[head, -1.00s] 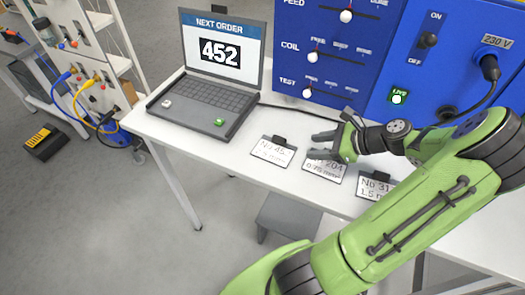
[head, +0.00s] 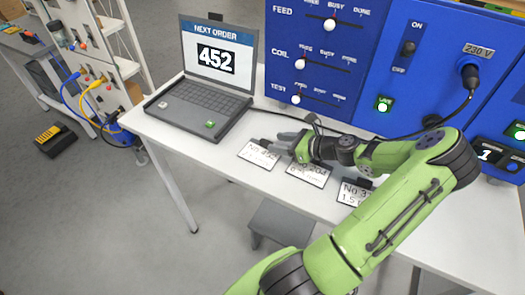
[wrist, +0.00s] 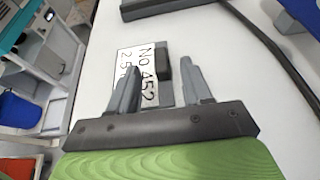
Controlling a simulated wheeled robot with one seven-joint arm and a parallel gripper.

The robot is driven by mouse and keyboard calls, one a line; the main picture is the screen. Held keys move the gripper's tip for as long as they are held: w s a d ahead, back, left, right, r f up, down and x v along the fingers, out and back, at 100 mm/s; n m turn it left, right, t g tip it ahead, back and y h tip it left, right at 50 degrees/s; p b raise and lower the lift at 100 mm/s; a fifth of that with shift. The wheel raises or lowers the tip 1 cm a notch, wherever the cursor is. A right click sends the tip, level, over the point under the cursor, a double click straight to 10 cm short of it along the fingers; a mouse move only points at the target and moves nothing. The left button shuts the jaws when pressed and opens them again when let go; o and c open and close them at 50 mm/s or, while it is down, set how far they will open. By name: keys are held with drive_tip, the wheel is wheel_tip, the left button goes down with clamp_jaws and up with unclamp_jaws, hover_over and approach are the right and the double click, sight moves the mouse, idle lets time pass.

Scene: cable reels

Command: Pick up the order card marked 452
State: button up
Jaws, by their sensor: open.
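The order card marked 452 (head: 259,155) lies on the white table in front of the laptop, leftmost in a row of three cards. In the wrist view the card (wrist: 146,65) reads "No 452" and has a dark block (wrist: 164,69) at one edge. My gripper (head: 277,144) is open over the card's right side and covers part of it. In the wrist view my gripper (wrist: 160,68) has its two fingers apart, with the dark block between them. I cannot tell whether they touch it. The laptop screen (head: 216,58) shows "NEXT ORDER 452".
Two other cards, one marked 204 (head: 306,173) and one starting with 31 (head: 354,193), lie to the right under or beside my arm. A blue panel (head: 330,80) with sliders stands behind. A black cable (head: 285,112) runs along the table from the laptop.

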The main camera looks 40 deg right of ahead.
sight(268, 142)
drive_tip(key=x, duration=0.4)
drive_tip(key=shift+w+f, duration=0.1)
drive_tip(key=shift+f, duration=0.1)
drive_tip(key=shift+c, duration=0.8)
clamp_jaws()
drive_tip(key=shift+r, duration=0.1)
